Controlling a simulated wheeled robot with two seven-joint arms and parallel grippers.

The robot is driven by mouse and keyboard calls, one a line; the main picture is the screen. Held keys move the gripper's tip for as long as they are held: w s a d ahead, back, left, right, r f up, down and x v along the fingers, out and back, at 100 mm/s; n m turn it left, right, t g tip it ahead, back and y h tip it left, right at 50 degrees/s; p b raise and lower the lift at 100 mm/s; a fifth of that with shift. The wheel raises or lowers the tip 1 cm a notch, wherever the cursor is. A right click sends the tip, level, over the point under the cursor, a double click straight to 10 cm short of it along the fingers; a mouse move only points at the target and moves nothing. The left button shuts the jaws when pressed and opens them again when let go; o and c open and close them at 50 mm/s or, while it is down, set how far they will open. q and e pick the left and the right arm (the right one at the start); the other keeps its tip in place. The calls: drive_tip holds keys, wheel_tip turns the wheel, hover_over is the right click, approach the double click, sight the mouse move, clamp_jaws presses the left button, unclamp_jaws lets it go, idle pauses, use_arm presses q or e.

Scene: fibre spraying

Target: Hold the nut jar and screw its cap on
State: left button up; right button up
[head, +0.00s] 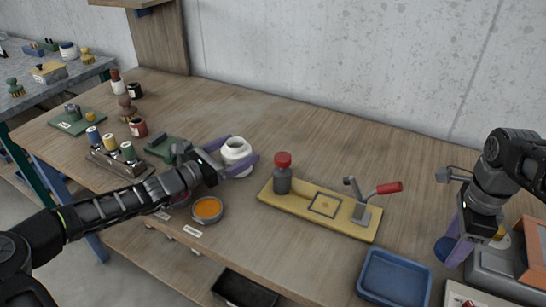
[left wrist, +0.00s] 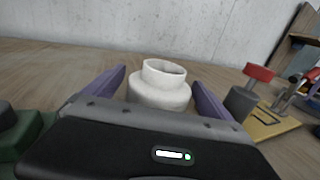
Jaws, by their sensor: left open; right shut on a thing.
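The white, open-mouthed nut jar (head: 236,151) stands upright on the wooden table. My left gripper (head: 243,148) is open, with one purple finger on each side of the jar. The left wrist view shows the jar (left wrist: 160,88) between the spread fingers, with bare rim and no cap. A gap shows beside the jar there; any contact is unclear. My right gripper (head: 456,246) is at the far right, pointing down and shut on a blue round thing (head: 445,248) that looks like a cap. The fingers partly hide it.
A yellow board (head: 335,211) with a red-topped grey bottle (head: 283,174) and a red-handled clamp (head: 366,205) lies right of the jar. A blue tray (head: 395,278) is at the front right. An orange-filled dish (head: 207,209) sits near the left gripper.

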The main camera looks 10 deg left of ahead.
use_arm(q)
drive_tip(key=shift+c, duration=0.4)
drive_tip(key=c, duration=1.5)
